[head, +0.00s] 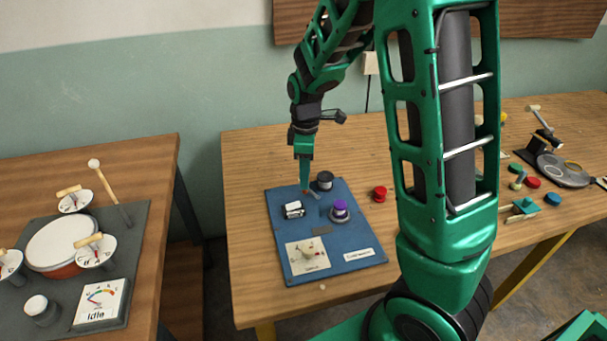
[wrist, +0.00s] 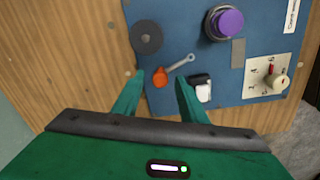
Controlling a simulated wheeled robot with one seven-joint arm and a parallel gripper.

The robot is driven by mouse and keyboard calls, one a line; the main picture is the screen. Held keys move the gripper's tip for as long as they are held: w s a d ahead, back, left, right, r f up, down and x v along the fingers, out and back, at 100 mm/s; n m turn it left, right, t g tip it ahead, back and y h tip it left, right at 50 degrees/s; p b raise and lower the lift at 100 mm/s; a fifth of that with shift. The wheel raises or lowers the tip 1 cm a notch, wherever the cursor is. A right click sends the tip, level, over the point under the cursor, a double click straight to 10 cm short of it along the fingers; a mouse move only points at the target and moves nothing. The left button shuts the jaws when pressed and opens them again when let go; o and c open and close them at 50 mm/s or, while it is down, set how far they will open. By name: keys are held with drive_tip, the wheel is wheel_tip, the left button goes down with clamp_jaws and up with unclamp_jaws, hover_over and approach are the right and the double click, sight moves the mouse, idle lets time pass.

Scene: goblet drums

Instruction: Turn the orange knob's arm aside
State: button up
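The orange knob (wrist: 160,77) sits on the blue panel (wrist: 185,28) in the wrist view. My gripper (wrist: 160,82) is open, with one green finger on each side of the knob. The right fingertip is close below the arm; I cannot tell whether they touch. In the head view my gripper (head: 305,187) points down at the panel's far left part, and the knob is mostly hidden there.
On the panel, a black round knob (head: 324,180), a purple knob (head: 340,209), a black-and-white switch (head: 293,210) and a dial plate (head: 306,256) surround the spot. A red button (head: 379,193) is right of the panel. A drum (head: 62,243) stands on the left table.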

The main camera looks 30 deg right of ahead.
drive_tip(key=shift+f, duration=0.25)
clamp_jaws()
